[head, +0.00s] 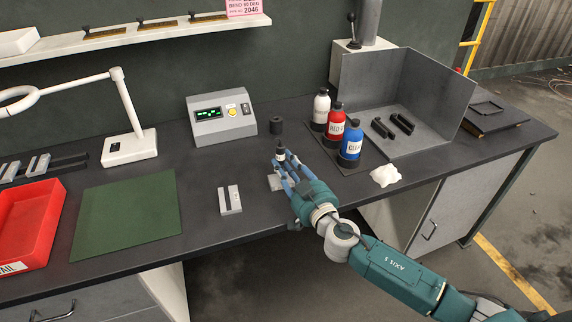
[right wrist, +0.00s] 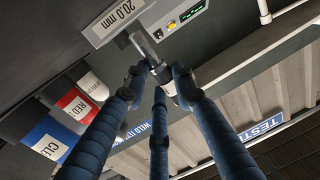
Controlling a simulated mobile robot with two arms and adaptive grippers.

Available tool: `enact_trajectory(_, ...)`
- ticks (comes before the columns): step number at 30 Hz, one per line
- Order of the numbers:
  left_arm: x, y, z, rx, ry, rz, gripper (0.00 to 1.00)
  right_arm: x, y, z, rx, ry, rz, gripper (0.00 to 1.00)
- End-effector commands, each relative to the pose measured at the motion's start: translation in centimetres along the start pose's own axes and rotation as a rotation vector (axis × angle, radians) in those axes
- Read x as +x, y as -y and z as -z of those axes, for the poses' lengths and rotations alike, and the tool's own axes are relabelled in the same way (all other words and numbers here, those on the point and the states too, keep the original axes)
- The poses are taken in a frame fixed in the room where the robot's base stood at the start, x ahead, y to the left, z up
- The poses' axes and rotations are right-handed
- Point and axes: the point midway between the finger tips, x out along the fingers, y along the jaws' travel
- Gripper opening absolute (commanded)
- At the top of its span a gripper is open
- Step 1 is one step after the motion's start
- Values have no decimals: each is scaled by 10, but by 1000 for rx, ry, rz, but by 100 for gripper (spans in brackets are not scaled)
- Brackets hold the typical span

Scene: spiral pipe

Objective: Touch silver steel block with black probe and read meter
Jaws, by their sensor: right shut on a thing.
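My right gripper (head: 284,160) is shut on a dark probe (head: 279,158), held near upright over the bench. In the right wrist view, the fingers (right wrist: 158,82) close around the dark and metallic probe (right wrist: 148,52). A silver block (head: 275,184) lies under the gripper, partly hidden by the fingers. In the right wrist view the block (right wrist: 103,38) bears a "20.0 mm" label, and the probe's end is close to its edge; I cannot tell whether they touch. The grey meter (head: 221,120) stands behind with green digits lit, too small to read. My left gripper is not in view.
Another pale block (head: 230,200) lies left of the gripper. Bottles (head: 336,126), a white cloth (head: 385,175) and a metal screen (head: 385,90) are to the right. A green mat (head: 128,217) is left.

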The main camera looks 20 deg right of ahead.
Motion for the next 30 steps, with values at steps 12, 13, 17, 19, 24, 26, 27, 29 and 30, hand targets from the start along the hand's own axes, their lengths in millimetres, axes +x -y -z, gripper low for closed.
enact_trajectory(12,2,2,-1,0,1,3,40,0,0,-2,1,-1,0,0)
enact_trajectory(13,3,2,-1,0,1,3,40,0,0,-2,1,-1,0,0)
enact_trajectory(17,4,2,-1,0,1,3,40,0,0,-4,1,-1,0,0)
enact_trajectory(19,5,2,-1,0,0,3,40,0,0,-4,1,-1,0,0)
enact_trajectory(24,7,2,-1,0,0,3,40,0,0,-6,0,-1,1,0)
enact_trajectory(26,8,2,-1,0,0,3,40,0,0,-7,0,-1,1,0)
enact_trajectory(27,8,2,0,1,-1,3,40,0,0,-7,0,0,1,0)
enact_trajectory(29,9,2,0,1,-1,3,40,0,0,-8,0,0,1,0)
enact_trajectory(30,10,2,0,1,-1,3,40,0,0,-8,0,0,1,0)
